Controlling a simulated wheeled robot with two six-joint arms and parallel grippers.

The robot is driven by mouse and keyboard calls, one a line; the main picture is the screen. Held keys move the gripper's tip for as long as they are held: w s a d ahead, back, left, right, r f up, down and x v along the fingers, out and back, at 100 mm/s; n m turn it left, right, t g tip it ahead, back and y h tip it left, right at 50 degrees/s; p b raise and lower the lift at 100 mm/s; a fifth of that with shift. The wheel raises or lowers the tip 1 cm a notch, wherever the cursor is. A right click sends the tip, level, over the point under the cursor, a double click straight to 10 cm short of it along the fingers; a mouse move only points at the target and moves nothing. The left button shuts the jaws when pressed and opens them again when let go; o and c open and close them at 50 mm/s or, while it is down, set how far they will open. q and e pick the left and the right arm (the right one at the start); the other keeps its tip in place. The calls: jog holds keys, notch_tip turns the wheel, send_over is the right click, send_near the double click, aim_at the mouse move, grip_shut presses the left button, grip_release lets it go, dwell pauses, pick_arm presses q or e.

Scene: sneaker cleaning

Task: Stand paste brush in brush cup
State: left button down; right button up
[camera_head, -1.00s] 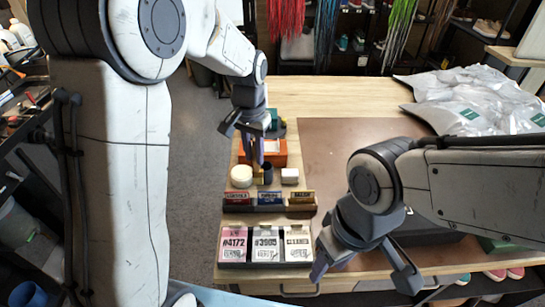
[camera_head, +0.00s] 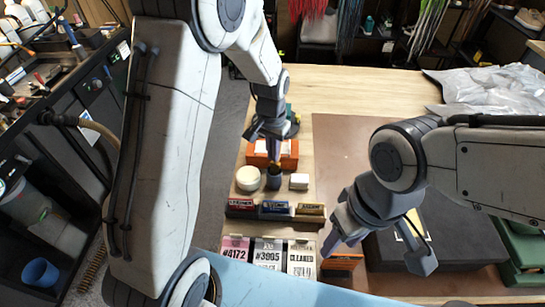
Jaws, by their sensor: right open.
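The brush cup (camera_head: 274,180) is a small dark cup on the wooden table, between a round white tub and a small white block. The paste brush (camera_head: 274,160) shows only as a small yellowish piece just above the cup's mouth. My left gripper (camera_head: 272,154) points down over the cup and appears shut on the brush. Its fingers hide most of the brush, and I cannot tell how far it is inside the cup. My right gripper (camera_head: 378,252) is open and empty, low over the table's front right part.
The white tub (camera_head: 247,179) and white block (camera_head: 299,181) flank the cup closely. An orange box (camera_head: 288,152) stands behind. A rack of small boxes (camera_head: 275,209) and numbered cards (camera_head: 268,254) lie in front. A brown mat (camera_head: 345,140) and plastic bags (camera_head: 480,84) are to the right.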

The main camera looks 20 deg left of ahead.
aim_at(272, 162)
pick_arm(q)
notch_tip(272, 162, down, 3)
jog(key=shift+s+r, duration=0.15)
jog(key=shift+r, duration=0.05)
jog(key=shift+f+b, duration=0.3)
jog(key=shift+f, duration=0.35)
jog(key=c, duration=0.7)
grip_release()
jog(key=shift+r, duration=0.15)
